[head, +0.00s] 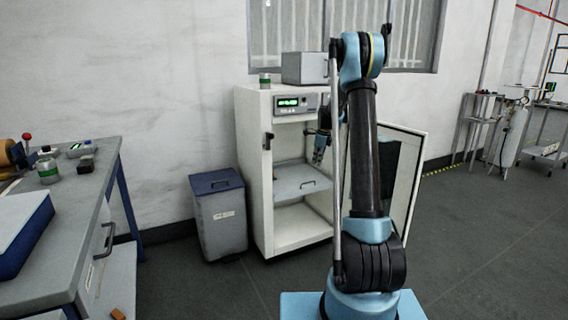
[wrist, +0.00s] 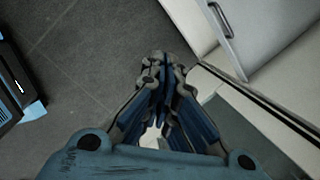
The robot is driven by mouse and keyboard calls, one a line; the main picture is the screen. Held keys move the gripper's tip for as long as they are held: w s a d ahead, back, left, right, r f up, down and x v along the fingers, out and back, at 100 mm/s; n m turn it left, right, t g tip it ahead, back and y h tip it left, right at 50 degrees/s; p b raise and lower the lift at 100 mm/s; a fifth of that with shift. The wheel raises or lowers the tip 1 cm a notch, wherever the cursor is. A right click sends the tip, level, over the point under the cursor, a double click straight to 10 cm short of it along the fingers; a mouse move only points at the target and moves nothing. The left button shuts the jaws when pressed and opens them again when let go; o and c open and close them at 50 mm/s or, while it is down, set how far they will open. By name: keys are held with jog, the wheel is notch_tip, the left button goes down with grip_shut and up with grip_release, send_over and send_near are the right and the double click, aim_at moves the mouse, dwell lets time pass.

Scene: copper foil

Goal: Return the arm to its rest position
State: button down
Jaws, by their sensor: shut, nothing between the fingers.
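My arm rises from my blue base in the head view, bends at the blue elbow and reaches away toward the open white cabinet (head: 252,190). My gripper (head: 318,160) is in front of the cabinet opening, partly hidden behind my arm. In the wrist view my gripper (wrist: 163,62) has its blue-lined fingers together at the tips, with nothing between them. The floor and a white cabinet edge show beyond the fingertips.
A grey bin (head: 218,215) stands left of the cabinet. A workbench (head: 85,215) is at the left.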

jog(key=s+r+n, duration=0.4)
jog(key=s, duration=0.6)
jog(key=s+r+n, duration=0.3)
jog(key=s+n, duration=0.1)
jog(key=s, duration=0.6)
jog(key=s+r+n, duration=0.3)
jog(key=s+r, duration=0.1)
jog(key=s, duration=0.7)
jog(key=s+f+n, duration=0.4)
jog(key=s, duration=0.5)
jog(key=s+d+f+n+h, duration=0.1)
jog(key=s+f+n, duration=0.3)
jog(key=s, duration=0.5)
jog(key=s+d+f+n, duration=0.1)
jog(key=s+f+n, duration=0.3)
jog(key=s, duration=0.5)
jog(key=shift+s+d, duration=0.1)
